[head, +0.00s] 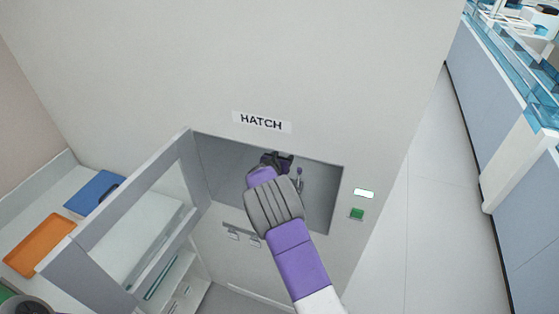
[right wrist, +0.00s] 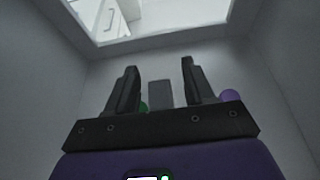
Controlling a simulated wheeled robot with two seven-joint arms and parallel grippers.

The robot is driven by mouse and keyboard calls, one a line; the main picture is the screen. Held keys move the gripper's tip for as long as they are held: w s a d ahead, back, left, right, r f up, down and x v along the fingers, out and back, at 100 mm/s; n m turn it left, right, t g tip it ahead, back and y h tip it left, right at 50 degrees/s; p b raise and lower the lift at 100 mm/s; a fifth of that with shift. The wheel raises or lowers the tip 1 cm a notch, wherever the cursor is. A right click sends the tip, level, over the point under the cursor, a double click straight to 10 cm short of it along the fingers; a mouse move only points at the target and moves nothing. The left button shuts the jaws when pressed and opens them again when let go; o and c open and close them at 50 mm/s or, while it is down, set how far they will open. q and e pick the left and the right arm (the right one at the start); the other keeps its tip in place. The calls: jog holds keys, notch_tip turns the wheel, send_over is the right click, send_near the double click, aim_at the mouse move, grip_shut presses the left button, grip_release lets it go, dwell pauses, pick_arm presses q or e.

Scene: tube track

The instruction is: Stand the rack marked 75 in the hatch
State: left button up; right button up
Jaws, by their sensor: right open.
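The hatch (head: 225,158) is an opening in the wall under a sign reading HATCH. My right gripper (head: 277,160) is inside it. In the right wrist view my right gripper (right wrist: 160,85) has its two dark fingers apart. A grey upright block (right wrist: 160,94) shows between them, with a gap on either side; it may be part of the rack. A green round thing (right wrist: 144,107) and a purple round thing (right wrist: 230,97) show partly behind the gripper. A small grey upright piece (head: 298,178) stands beside my arm in the hatch. No number 75 is readable. My left gripper is not seen.
The hatch's windowed door (head: 140,232) stands open at the left. A blue tray (head: 94,191) and an orange tray (head: 40,245) lie on the counter beyond it. A green button (head: 357,213) is right of the opening. Clear floor (head: 440,210) lies farther right.

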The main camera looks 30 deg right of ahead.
jog(key=v, duration=1.2)
jog(key=shift+b, duration=0.3)
